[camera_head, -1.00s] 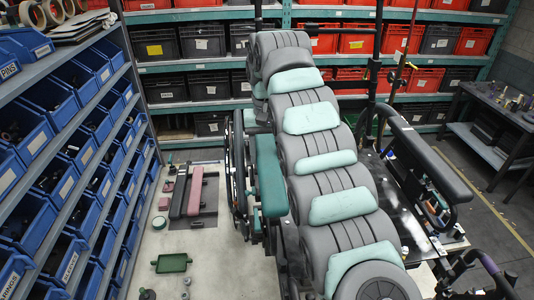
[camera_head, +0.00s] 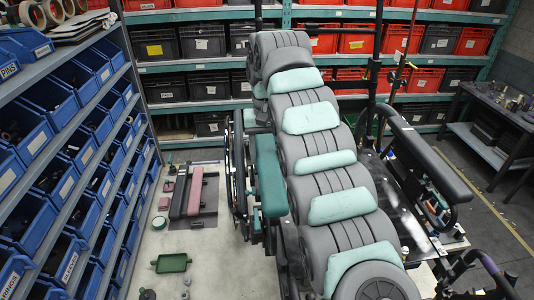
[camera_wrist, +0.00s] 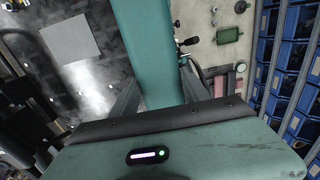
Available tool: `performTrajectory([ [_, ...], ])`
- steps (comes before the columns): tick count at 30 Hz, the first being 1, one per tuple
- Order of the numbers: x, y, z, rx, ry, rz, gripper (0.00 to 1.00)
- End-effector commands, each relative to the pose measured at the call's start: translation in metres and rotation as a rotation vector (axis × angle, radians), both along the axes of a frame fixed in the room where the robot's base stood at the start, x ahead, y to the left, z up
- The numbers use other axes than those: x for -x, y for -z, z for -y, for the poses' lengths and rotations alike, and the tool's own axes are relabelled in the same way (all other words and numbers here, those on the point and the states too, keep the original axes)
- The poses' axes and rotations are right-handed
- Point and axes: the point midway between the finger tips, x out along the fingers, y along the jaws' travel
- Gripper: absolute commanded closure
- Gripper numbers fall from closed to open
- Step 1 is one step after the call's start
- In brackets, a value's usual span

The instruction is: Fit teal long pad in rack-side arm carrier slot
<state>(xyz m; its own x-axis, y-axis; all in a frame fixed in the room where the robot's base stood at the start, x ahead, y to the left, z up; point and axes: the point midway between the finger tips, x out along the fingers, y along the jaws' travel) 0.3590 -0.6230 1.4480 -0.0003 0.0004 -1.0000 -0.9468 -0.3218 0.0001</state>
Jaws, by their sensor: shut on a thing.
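The teal long pad (camera_head: 270,178) lies lengthwise beside my large grey and teal arm in the head view, on the rack side of the wheelchair. In the wrist view the teal pad (camera_wrist: 155,50) runs from the top edge down between the two grey fingers of my gripper (camera_wrist: 158,78). The fingers are shut on the pad's sides. The head view does not show the fingers, as my arm covers them. The carrier slot under the pad is hidden, so I cannot tell whether the pad sits in it or above it.
A wheel (camera_head: 237,170) stands left of the pad. A black pad (camera_head: 180,194) and a pink pad (camera_head: 195,190) lie on the floor mat, with a green tray (camera_head: 171,263) nearer. The blue-bin rack (camera_head: 75,150) lines the left. A black armrest (camera_head: 425,155) is on the right.

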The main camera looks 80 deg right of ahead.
Motion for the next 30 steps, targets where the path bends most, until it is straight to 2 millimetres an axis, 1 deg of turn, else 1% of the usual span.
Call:
performTrajectory([
  [30,0.0,0.025,0.0,0.001,0.0,0.0,1.0],
])
